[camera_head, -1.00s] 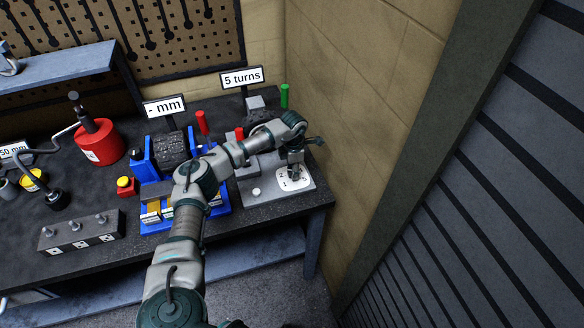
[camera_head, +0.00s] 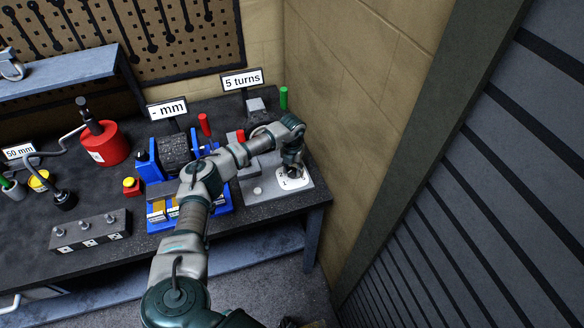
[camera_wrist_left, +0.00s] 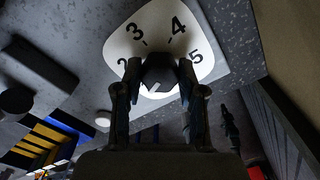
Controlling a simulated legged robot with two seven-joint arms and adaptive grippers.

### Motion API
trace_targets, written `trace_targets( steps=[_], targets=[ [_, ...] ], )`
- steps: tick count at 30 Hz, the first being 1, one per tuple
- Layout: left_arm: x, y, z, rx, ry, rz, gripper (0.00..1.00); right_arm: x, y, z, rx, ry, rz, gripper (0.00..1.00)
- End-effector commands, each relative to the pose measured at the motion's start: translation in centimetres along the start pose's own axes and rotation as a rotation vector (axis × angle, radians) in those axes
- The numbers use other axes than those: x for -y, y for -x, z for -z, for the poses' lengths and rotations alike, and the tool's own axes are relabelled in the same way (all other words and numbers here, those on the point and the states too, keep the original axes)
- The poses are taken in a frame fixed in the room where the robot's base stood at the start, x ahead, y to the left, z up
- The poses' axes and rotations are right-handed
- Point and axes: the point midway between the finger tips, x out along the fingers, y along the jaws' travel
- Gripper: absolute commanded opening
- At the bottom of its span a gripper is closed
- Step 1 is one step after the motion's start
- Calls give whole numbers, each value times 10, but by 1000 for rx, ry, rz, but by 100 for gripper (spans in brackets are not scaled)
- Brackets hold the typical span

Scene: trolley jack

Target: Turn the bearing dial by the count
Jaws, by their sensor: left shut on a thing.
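The bearing dial is a dark knob (camera_wrist_left: 158,72) at the middle of a white numbered plate (camera_wrist_left: 150,28). The wrist view shows 2, 3, 4 and 5 on this plate; the other marks are covered. In the head view the white plate (camera_head: 296,181) lies on a grey base at the right of the bench. My left gripper (camera_head: 291,168) reaches down over it, its two fingers on either side of the knob and closed on it. The gripper hides most of the knob in the head view. A sign reading "5 turns" (camera_head: 242,80) stands behind. My right gripper is out of view.
A blue fixture (camera_head: 160,222) with a "- mm" sign (camera_head: 167,109) stands left of the grey base. A red cylinder (camera_head: 105,146) and a grey block with several knobs (camera_head: 90,231) are further left. The brick wall (camera_head: 350,130) rises close on the right.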

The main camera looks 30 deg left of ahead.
Motion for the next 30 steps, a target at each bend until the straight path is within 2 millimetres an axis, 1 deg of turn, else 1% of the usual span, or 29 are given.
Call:
trace_targets(
  steps=[1, 10, 27, 28, 29, 30],
  targets=[
    [0, 6, -4, 16, 29, 4, 5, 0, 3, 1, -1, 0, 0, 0],
    [-1, 6, -5, 18, 147, 4, 5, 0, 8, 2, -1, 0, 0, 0],
    [-2, 6, -4, 18, 175, 4, 5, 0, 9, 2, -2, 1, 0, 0],
    [-2, 6, -4, 18, 175, 4, 47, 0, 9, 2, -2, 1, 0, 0],
    [-2, 6, -4, 17, 175, 4, 55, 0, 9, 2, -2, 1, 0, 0],
    [-2, 5, -4, 15, 174, 3, 65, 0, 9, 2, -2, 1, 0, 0]
  ],
)
